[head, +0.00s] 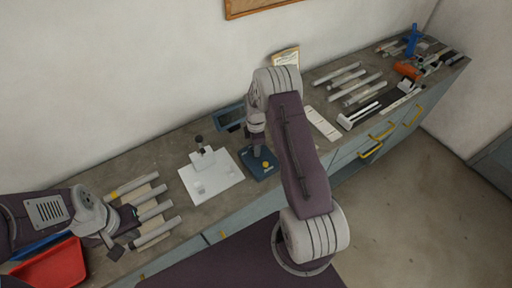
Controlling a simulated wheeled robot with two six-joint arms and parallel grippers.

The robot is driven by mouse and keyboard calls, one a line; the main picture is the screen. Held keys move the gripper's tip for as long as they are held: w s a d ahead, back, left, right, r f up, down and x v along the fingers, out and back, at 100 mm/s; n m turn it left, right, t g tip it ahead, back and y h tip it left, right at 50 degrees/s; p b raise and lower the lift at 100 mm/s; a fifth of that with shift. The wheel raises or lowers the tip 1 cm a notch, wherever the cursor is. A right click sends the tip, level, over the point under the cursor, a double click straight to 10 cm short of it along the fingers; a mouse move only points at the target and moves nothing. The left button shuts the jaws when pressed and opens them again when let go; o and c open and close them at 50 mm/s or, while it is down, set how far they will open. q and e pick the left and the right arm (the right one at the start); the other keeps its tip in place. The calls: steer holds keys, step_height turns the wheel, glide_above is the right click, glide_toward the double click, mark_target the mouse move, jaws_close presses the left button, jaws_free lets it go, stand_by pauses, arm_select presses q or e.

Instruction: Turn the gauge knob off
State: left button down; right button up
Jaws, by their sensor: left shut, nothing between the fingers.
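A dark blue box (246,162) sits on the bench near its front edge, with a small round yellow knob (266,164) on top. I cannot read which way the knob is turned. My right gripper (258,153) points down over the box, just beside the knob. Its fingertips are dark and small against the box, so I cannot tell whether they are open or touch anything. My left gripper (118,247) is shut and empty, low at the left by the grey rods, far from the box.
A white plate (227,182) with a small fixture lies left of the box. A dark tray (227,116) stands behind. Grey rods (156,210) and a red bin (48,266) are at the left. More rods (355,90), an orange tool (407,70) and a blue tool (413,37) lie right.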

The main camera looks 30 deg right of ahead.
steer(key=o, duration=0.3)
steer(key=shift+o, duration=0.2)
step_height(320, 180, up, 8)
steer(key=b, duration=0.2)
steer(key=shift+r+b, duration=0.15)
steer(key=shift+b, duration=0.2)
steer(key=shift+r, duration=0.4)
